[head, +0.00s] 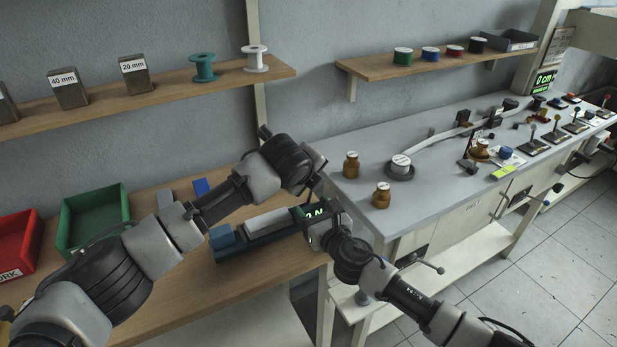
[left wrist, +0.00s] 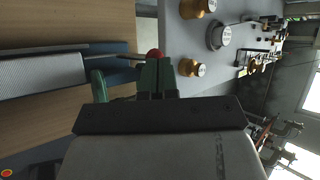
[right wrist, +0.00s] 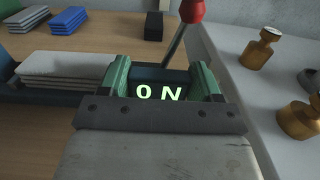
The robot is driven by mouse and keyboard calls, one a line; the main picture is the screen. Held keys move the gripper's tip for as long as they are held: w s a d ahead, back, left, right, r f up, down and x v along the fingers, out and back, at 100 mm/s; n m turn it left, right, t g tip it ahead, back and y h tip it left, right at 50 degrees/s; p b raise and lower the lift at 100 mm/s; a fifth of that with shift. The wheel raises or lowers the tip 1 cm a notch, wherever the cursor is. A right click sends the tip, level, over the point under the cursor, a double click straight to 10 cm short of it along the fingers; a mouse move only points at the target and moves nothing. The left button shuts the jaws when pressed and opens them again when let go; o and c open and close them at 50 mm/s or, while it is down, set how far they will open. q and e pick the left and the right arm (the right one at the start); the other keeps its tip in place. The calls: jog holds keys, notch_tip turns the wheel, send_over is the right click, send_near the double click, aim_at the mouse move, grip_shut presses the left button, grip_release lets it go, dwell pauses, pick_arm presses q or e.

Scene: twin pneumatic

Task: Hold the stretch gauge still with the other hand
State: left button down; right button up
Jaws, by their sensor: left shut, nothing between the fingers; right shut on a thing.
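The stretch gauge (head: 262,237) is a long dark blue body with a pale top. It lies on the wooden bench near its right end. Its green-lit display reads 0 N in the right wrist view (right wrist: 158,92). My right gripper (right wrist: 160,72) is shut on the display end, one green finger on each side. A thin metal rod with a red knob (right wrist: 190,10) rises beside the display. My left gripper (left wrist: 157,66) is shut and empty, its fingertips close by the red knob (left wrist: 154,53); I cannot tell whether they touch. In the head view my arms hide part of the gauge.
A green bin (head: 95,222) and a red bin (head: 18,245) stand on the bench's left. Grey and blue blocks (head: 202,187) lie behind the gauge. A grey worktop (head: 440,185) with brown weights (head: 351,164) is at right, past a gap. A shelf (head: 170,92) hangs above.

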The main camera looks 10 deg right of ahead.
pick_arm(q)
jog(key=a+f+v, duration=0.1)
jog(key=v, duration=1.2)
jog(key=shift+s+a+r, duration=0.15)
jog(key=shift+s+a, duration=0.15)
jog(key=shift+s, duration=0.25)
jog(key=s+a+f+n+t+h, duration=0.2)
jog(key=a+f+h, duration=0.4)
jog(key=a+f, duration=0.3)
notch_tip(320, 180, down, 3)
jog(key=shift+s+a+n+t+h, duration=0.35)
jog(key=shift+s+t, duration=0.3)
jog(key=shift+t, duration=0.35)
